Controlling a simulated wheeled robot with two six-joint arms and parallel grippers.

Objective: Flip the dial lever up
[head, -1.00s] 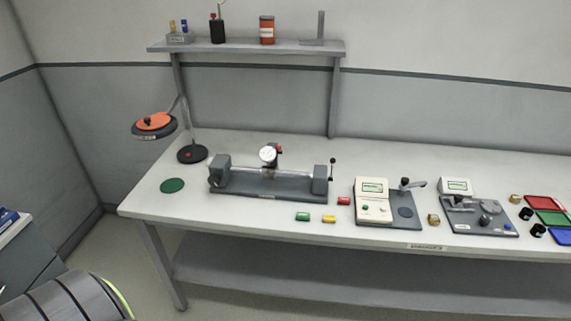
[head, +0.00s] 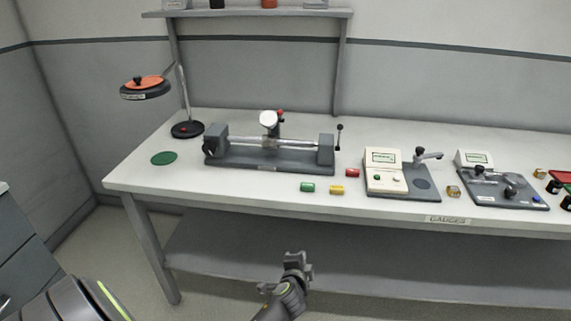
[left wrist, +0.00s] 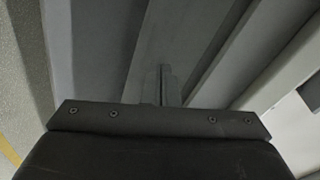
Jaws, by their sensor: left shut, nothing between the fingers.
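The dial gauge (head: 268,119) has a round white face and stands over a shiny bar on a grey bench fixture (head: 262,159). A small red-tipped lever (head: 280,113) shows just right of the dial, beside a dark upright. Its exact position is too small to tell. My left gripper (head: 297,262) is low in front of the table, below its front edge and well apart from the dial. It is shut and empty. Its closed fingers (left wrist: 165,86) also show in the left wrist view, against grey surfaces. My right gripper is not in view.
Green (head: 307,187), yellow (head: 337,189) and red (head: 352,172) cylinders lie in front of the fixture. A black-knobbed handle (head: 339,134) rises at its right end. Two gauge stations stand to the right. A lamp (head: 146,87) and green disc (head: 164,158) are left. The table's front edge (head: 270,200) lies above my gripper.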

